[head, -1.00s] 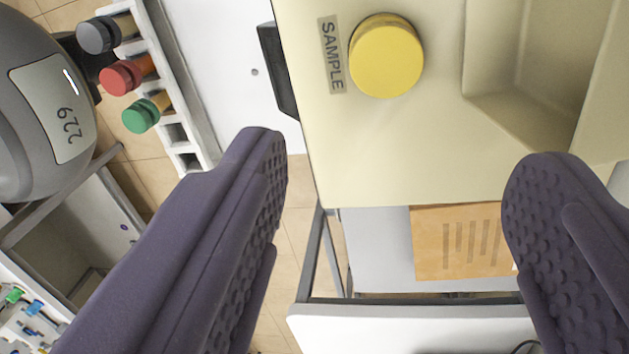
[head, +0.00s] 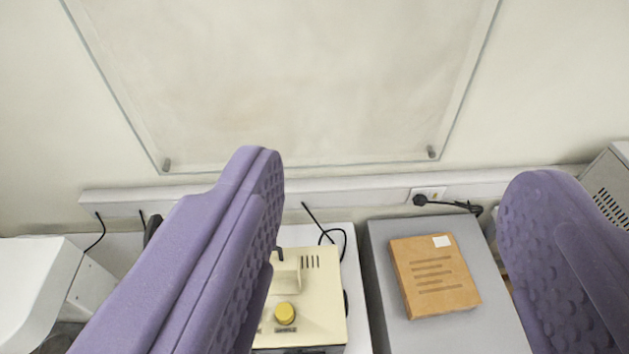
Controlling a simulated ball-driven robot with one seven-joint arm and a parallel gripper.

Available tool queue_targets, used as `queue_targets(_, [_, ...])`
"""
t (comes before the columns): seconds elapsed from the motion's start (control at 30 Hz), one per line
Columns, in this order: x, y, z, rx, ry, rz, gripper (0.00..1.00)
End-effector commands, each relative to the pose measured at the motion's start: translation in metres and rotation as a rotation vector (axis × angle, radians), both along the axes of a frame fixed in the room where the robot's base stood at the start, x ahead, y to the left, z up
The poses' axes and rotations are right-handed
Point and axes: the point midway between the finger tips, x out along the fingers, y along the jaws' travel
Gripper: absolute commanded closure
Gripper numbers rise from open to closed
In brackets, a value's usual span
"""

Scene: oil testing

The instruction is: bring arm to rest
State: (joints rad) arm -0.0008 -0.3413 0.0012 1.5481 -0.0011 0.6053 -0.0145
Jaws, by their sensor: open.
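My gripper (head: 390,190) is open and empty. Its two purple padded fingers stand wide apart, one at the left and one at the right of the head view. Between and beyond them are a wall and a row of equipment below it. No object is between the fingertips. The left finger covers part of the cream machine (head: 325,285), which carries a yellow round button (head: 285,312) on its front.
A brown box (head: 432,275) with printed lines lies on a grey surface (head: 385,240). A clear panel (head: 300,80) hangs on the wall. A black plug and cable (head: 440,201) sit at the wall trunking (head: 340,182). White equipment (head: 35,285) stands at left, a vented case (head: 610,185) at right.

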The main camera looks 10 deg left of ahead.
Motion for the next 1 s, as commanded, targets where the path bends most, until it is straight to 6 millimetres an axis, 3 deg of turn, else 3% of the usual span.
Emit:
queue_targets(0.3, [-0.004,-0.001,0.003,0.018,-0.014,-0.006,0.32])
queue_targets(0.47, [-0.004,-0.001,-0.017,0.017,-0.013,-0.005,0.32])
queue_targets(0.57, [-0.004,-0.001,-0.047,0.016,-0.012,-0.005,0.32])
queue_targets(0.9, [-0.003,-0.001,-0.185,0.015,-0.012,-0.005,0.32])
queue_targets(1.0, [-0.003,-0.001,-0.202,0.015,-0.012,-0.005,0.32])
